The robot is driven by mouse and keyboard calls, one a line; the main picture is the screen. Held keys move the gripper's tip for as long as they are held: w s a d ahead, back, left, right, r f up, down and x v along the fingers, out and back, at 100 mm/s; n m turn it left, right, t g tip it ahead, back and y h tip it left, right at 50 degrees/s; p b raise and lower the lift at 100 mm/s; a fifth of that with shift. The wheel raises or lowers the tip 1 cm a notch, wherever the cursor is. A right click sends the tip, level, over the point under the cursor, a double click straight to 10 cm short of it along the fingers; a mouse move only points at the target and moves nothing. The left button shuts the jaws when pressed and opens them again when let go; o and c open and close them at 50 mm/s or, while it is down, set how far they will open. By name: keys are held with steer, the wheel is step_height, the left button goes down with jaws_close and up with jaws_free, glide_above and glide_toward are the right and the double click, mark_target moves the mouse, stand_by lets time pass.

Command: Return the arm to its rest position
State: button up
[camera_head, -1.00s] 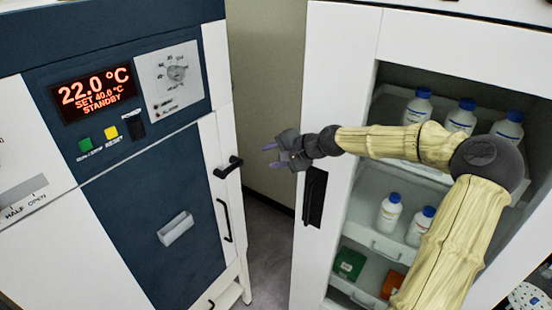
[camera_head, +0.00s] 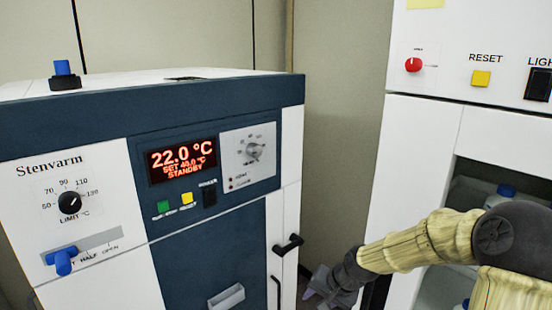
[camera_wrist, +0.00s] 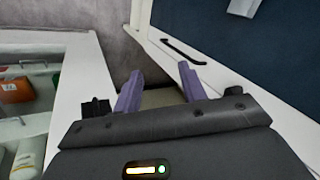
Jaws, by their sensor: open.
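My gripper (camera_head: 318,288) is in the lower middle of the head view, between the blue and white machine on the left and the white cabinet on the right. Its arm comes in from the right edge, bent at a dark joint. In the wrist view my gripper (camera_wrist: 160,92) shows two purple fingers apart with nothing between them. It points down towards the gap between the two cabinets.
The left machine (camera_head: 220,105) has a display reading 22.0 °C, a black door handle (camera_head: 288,245) and a blue lever (camera_head: 62,262). The right cabinet (camera_head: 425,140) is open-fronted with blue-capped bottles (camera_head: 500,195) inside. Bare wall (camera_head: 340,120) shows between them.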

steer(key=s+d+r+n+h, duration=0.1)
steer(key=s+d+n+h, duration=0.1)
steer(key=s, duration=0.7)
steer(key=s+d+r+n+g+h, duration=0.1)
steer(key=s+n+h, duration=0.1)
steer(key=s, duration=0.7)
steer(key=shift+d+n, duration=0.35)
steer(key=shift+n, duration=0.05)
steer(key=shift+w+r, duration=0.1)
steer(key=shift+c, duration=0.5)
steer(key=shift+d, duration=0.1)
